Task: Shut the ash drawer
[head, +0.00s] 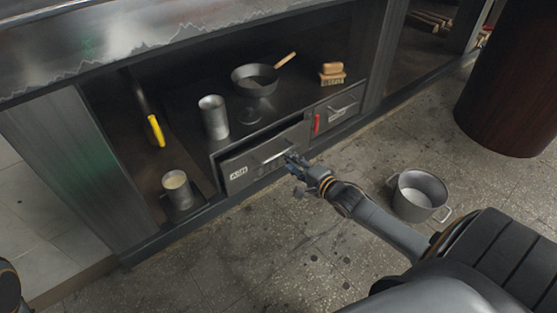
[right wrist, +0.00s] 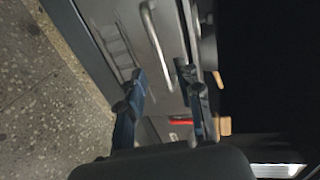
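The ash drawer (head: 238,174), a grey box front with a white ASH label and a bar handle (head: 270,157), sits low in the dark cabinet. It stands partly open, with a dark gap showing behind the top of its front. My right gripper (head: 292,162) is at the right end of the drawer front, close to the handle. I cannot tell whether a finger touches the drawer. My left gripper is not in view.
A smaller closed drawer (head: 340,112) with a red piece (head: 317,124) is to the right. A metal cylinder (head: 213,117), a pan (head: 254,81) and a wooden-topped brush or block (head: 331,74) stand on the shelf above. A pot (head: 419,194) stands on the floor near my right arm.

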